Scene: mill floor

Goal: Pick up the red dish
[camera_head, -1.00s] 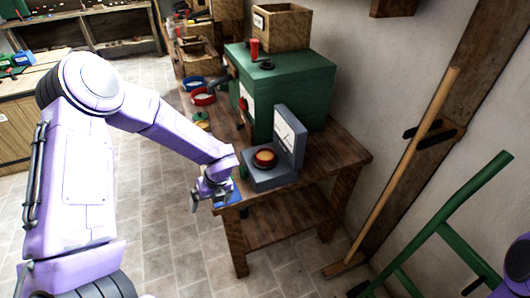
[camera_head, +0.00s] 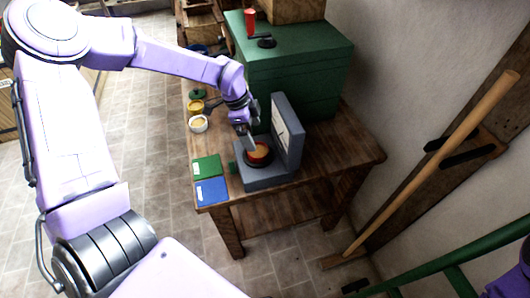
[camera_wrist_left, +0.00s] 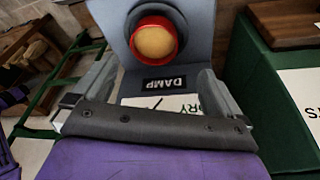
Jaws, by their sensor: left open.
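A red dish (camera_head: 259,155) with tan contents sits on the pan of a grey scale (camera_head: 262,178) near the front of the wooden bench. In the left wrist view the red dish (camera_wrist_left: 171,28) shows beyond the fingertips, with tan contents filling its middle. My left gripper (camera_head: 249,141) is just above and behind the dish in the head view, pointing down, and its tips partly overlap the dish's rim. In the wrist view the left gripper's fingers (camera_wrist_left: 158,68) are spread wide with nothing between them. Whether they touch the dish is unclear. My right gripper is not in view.
The scale's upright dial panel (camera_head: 288,135) stands close right of the dish. A large green box (camera_head: 305,75) is behind it. Green (camera_head: 206,168) and blue (camera_head: 211,191) cards lie left of the scale.

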